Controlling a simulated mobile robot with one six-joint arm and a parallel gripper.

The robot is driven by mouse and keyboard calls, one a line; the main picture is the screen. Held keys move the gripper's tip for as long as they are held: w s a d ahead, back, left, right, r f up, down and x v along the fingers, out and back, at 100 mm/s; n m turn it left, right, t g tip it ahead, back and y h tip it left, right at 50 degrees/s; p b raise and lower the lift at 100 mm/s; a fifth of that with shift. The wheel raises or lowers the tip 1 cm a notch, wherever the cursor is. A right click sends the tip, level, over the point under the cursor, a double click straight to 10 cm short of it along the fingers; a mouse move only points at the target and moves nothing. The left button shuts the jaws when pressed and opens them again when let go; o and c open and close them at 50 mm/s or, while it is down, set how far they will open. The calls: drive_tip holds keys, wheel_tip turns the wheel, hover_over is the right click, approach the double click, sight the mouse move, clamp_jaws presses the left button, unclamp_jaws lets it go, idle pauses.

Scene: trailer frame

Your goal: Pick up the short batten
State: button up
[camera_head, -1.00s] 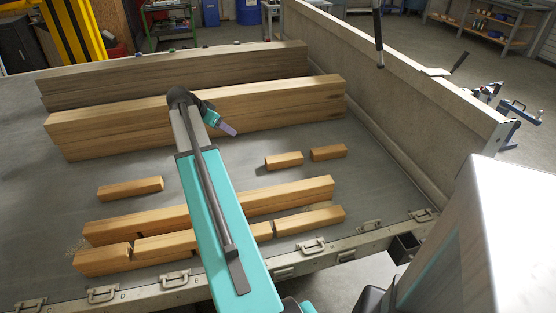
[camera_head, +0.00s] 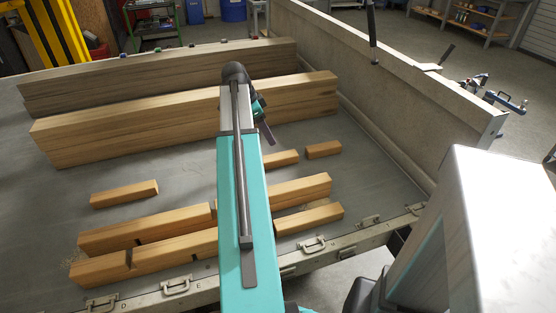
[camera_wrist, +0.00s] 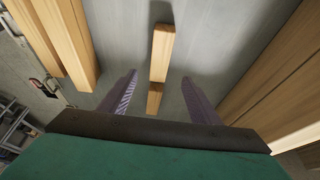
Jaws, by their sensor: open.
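My gripper (camera_head: 268,135) hangs above the floor between the big beams and these battens. In the wrist view my gripper (camera_wrist: 159,77) is open and empty, its fingers on either side of the line of battens. Its height above them is hard to tell.
A somewhat longer loose batten (camera_head: 124,194) lies at left. Two long battens, the back one (camera_head: 302,191) and the cut front one (camera_head: 310,218), lie near the latched edge. Two thick beams (camera_head: 180,118) stand behind. A tall side board (camera_head: 360,100) bounds the right.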

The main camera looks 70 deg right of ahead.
drive_tip(key=shift+f, duration=0.1)
approach(280, 155)
drive_tip(key=shift+x, duration=2.4)
drive_tip(key=shift+a+f, duration=0.1)
drive_tip(key=shift+a, duration=0.05)
drive_tip(key=shift+p+x, duration=0.5)
drive_tip(key=shift+x, duration=2)
drive_tip(key=c, duration=1.2)
drive_tip(key=shift+r+b, duration=0.3)
drive_tip(key=shift+r, duration=4.65)
